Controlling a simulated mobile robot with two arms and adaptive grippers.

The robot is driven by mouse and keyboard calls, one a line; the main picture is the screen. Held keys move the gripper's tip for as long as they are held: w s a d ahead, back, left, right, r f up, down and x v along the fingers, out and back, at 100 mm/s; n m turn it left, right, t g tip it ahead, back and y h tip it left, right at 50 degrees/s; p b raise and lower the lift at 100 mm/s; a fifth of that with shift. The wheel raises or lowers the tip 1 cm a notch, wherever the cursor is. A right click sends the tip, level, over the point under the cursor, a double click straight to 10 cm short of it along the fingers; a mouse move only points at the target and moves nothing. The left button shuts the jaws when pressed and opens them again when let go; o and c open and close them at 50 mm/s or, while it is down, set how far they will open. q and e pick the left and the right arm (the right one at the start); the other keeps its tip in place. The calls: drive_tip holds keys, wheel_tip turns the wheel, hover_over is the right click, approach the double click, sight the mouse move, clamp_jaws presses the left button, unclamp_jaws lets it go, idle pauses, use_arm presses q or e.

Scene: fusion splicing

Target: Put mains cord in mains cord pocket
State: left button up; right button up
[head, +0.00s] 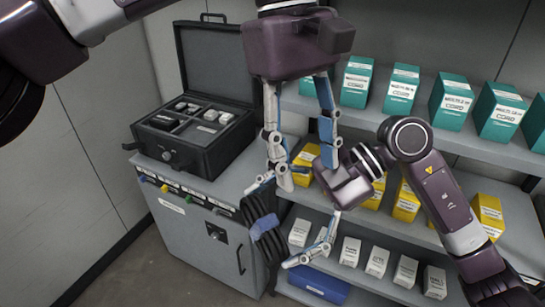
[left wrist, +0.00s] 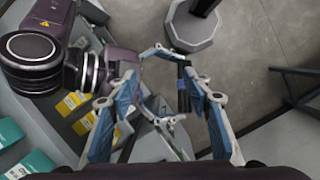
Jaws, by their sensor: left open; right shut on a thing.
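A coiled black cord with a blue band (head: 254,243), which looks like the mains cord, hangs in front of the cabinet's right edge. My right gripper (head: 276,222) is shut on it, reaching in from the right. My left gripper (head: 310,176) is open and empty, pointing down just above and right of the cord; its spread fingers also show in the left wrist view (left wrist: 160,115). An open black case (head: 195,150) stands on the grey cabinet, with several compartments holding small labelled items. I cannot tell which pocket is the mains cord pocket.
The grey cabinet (head: 200,240) has small coloured tags along its top edge. Shelves on the right hold teal boxes (head: 402,88), yellow boxes (head: 406,203) and white boxes (head: 377,262). A blue box (head: 318,285) lies low down. Floor is clear at the lower left.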

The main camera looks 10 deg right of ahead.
sight(266, 211)
use_arm(q)
drive_tip(key=w+a+f+y, duration=0.1)
drive_tip(key=a+t+y, duration=0.1)
drive_tip(key=a, duration=0.1)
drive_tip(key=w+a+f+t+y, duration=0.1)
drive_tip(key=shift+w+a+f, duration=0.15)
drive_tip(key=shift+w+f, duration=0.15)
use_arm(e)
drive_tip(key=shift+w, duration=0.1)
use_arm(q)
drive_tip(key=f, duration=0.7)
drive_tip(key=a+f, duration=0.1)
drive_tip(key=f, duration=0.3)
drive_tip(key=shift+s+a, duration=0.1)
drive_tip(key=shift+s, duration=0.2)
clamp_jaws()
use_arm(e)
drive_tip(key=o, duration=1.4)
drive_tip(key=shift+c, duration=0.2)
